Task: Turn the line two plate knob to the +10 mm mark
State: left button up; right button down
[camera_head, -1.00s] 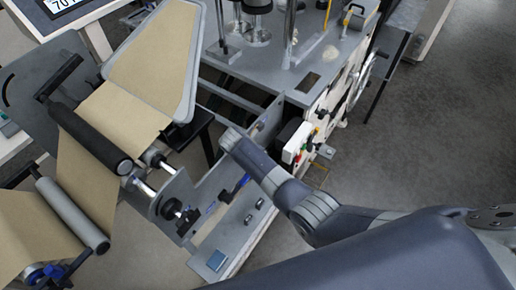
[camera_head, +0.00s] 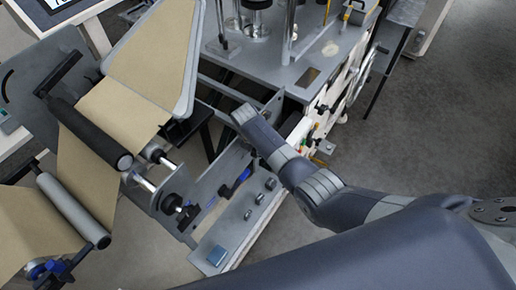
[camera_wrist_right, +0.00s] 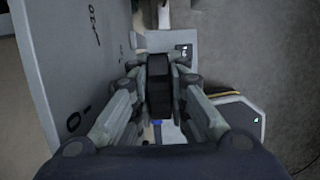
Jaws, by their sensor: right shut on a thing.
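In the right wrist view a black, ribbed knob (camera_wrist_right: 158,86) sits between the two fingers of my right gripper (camera_wrist_right: 160,80), which is shut on it. A large grey plate (camera_wrist_right: 75,75) with dark marks stands left of the fingers. The marks are too small to read, and I cannot see where the knob points against a scale. In the head view my right arm reaches in from the right over the machine's side plate. The gripper's fingers and the held knob are hidden there. My left gripper is in neither view.
Brown paper web (camera_head: 155,60) runs over rollers, including a black roller (camera_head: 90,135), at the left. A side plate with a blue handle (camera_head: 236,182) and small dark knobs stands below my right arm. The grey machine top (camera_head: 290,70) is behind. Open floor (camera_head: 440,130) lies at the right.

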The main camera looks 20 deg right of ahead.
aim_at(253, 153)
jog(key=c, duration=1.7)
grip_release()
jog(key=shift+s+f, duration=0.1)
jog(key=shift+o, duration=0.7)
jog(key=v, duration=1.1)
jog(key=shift+r, duration=0.45)
